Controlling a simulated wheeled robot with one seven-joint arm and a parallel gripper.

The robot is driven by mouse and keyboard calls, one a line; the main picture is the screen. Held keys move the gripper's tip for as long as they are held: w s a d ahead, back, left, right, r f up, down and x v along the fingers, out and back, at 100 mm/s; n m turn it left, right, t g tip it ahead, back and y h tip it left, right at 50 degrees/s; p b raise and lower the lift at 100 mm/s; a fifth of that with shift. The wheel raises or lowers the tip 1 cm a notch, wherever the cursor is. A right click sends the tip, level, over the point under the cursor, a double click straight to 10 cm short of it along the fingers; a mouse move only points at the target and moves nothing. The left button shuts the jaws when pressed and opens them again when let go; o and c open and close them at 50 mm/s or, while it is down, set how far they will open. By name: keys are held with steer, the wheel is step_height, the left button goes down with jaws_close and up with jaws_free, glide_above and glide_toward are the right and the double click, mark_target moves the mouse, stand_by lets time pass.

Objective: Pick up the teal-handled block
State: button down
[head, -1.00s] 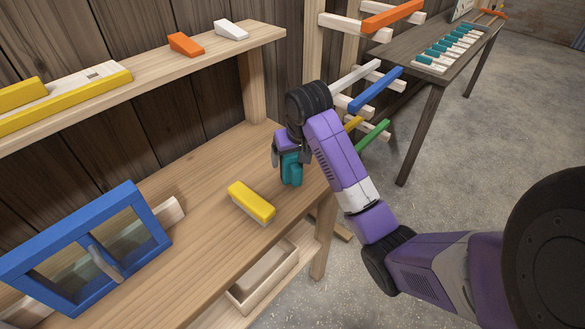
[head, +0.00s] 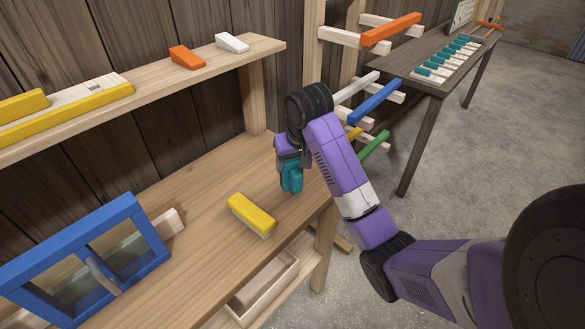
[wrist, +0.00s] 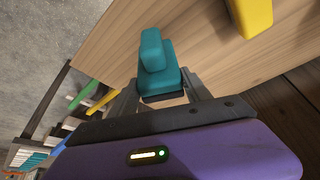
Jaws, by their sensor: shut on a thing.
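The teal-handled block (head: 291,177) is between the fingers of my gripper (head: 284,160), over the right end of the wooden workbench (head: 190,240). In the wrist view the teal-handled block (wrist: 157,68) sits at the fingertips of my gripper (wrist: 168,95), with a finger on each side. My gripper is shut on it. In the head view the block looks upright under the wrist. I cannot tell for sure whether its underside is clear of the bench top.
A yellow-topped block (head: 252,213) lies on the bench to the left. A blue-framed box (head: 135,215) stands at the bench's left. A shelf (head: 255,48) holds orange and white wedges. A rack with coloured bars (head: 375,98) stands behind my arm, and a dark table (head: 425,88) beyond it.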

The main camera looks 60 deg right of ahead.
step_height(320, 180, up, 18)
steer(key=p, duration=0.7)
